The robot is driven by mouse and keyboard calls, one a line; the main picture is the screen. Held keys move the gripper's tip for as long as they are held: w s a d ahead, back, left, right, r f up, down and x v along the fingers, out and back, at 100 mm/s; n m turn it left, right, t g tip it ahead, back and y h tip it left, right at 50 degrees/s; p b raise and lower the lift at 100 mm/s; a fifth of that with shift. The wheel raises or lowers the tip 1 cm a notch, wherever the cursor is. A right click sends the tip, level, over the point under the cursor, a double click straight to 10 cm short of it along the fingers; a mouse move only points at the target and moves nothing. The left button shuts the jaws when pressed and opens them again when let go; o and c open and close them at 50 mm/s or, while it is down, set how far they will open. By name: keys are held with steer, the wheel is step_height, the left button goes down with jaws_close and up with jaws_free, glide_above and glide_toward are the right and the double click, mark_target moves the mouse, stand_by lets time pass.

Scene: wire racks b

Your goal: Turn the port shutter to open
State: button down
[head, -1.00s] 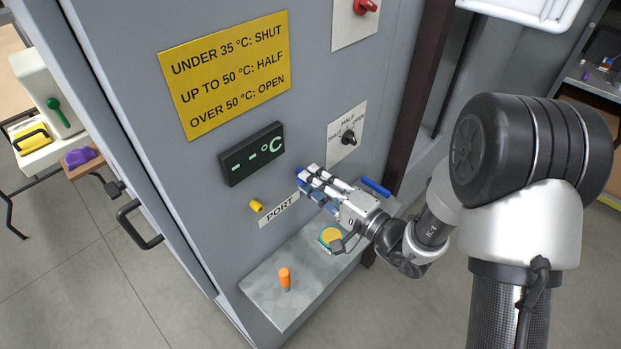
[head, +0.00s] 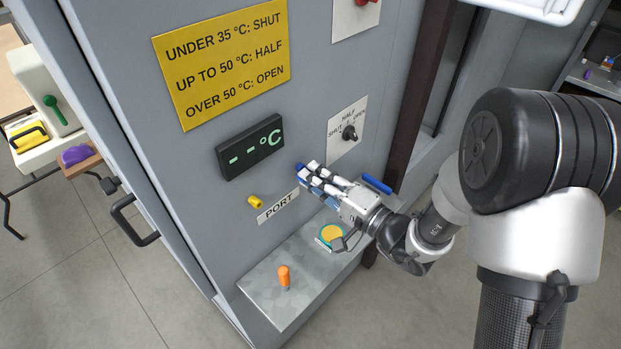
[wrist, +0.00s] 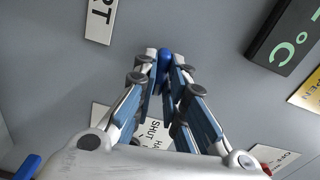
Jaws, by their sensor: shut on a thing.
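The shutter dial is a black knob (head: 349,133) on a white plate (head: 336,144) marked SHUT, HALF and OPEN on the grey cabinet front. I cannot tell its exact pointing. A yellow knob (head: 255,202) sticks out beside the PORT label (head: 277,207). My gripper (head: 304,171) is left of and below the dial, apart from it, and close to the panel. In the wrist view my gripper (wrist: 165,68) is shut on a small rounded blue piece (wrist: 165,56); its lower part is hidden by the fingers. The dial's plate (wrist: 150,128) is partly behind the fingers there.
A yellow sign (head: 222,62) gives shutter positions by temperature. The display (head: 250,147) shows dashes and °C.

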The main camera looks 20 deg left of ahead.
steer(key=shift+n+b, duration=1.6)
steer(key=shift+b, duration=1)
steer(key=shift+f+n+b, duration=0.1)
steer(key=shift+n+b, duration=0.6)
steer(key=shift+b, duration=0.6)
steer(key=n, duration=0.3)
steer(key=shift+b, duration=0.35)
steer(key=shift+n, duration=2.4)
